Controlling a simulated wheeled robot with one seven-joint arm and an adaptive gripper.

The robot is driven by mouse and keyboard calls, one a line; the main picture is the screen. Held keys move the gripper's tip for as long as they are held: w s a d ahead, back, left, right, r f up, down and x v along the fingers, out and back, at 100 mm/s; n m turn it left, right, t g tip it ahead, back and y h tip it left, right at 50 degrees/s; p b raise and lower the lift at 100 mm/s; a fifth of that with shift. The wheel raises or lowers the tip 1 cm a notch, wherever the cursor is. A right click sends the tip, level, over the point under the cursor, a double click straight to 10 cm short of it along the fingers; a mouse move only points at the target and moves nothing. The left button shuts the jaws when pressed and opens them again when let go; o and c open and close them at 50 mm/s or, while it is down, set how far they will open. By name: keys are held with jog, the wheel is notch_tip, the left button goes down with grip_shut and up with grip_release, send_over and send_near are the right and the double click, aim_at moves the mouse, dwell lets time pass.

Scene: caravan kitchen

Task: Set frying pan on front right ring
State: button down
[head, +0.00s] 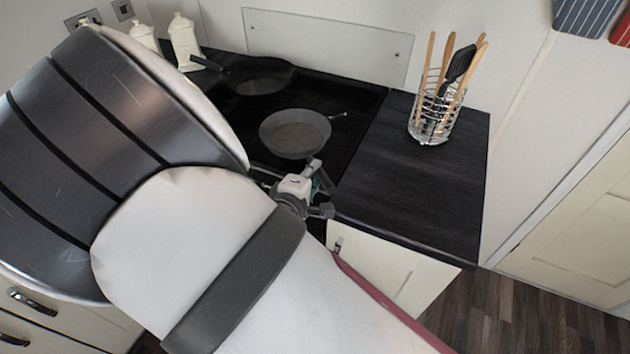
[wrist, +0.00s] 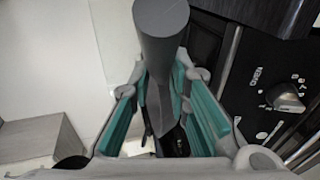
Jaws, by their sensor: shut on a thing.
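A round grey frying pan (head: 295,133) shows over the right part of the black hob, just beyond my gripper (head: 318,188). A short thin piece sticks out from its upper right edge. In the wrist view my gripper (wrist: 162,118) is shut on a grey handle (wrist: 160,30), which runs down between the green pads. The join between handle and pan is hidden, and I cannot tell whether the pan touches the hob. My arm covers the hob's front left.
A dark pan (head: 262,78) stands at the hob's back left, handle to the left. A wire utensil holder (head: 436,115) stands on the dark worktop (head: 415,195) to the right, which is otherwise clear. White canisters (head: 185,42) stand at the back left. The oven knob (wrist: 285,97) is right of my gripper.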

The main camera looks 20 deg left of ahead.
jog(key=f+b, duration=0.3)
jog(key=b, duration=0.1)
jog(key=shift+w+f, duration=0.25)
jog(key=shift+f, duration=0.05)
jog(key=c, duration=1.5)
grip_release()
jog(key=shift+s+a, duration=0.1)
jog(key=shift+s, duration=0.05)
jog(key=shift+p+v, duration=5.25)
jog(key=shift+v, duration=0.65)
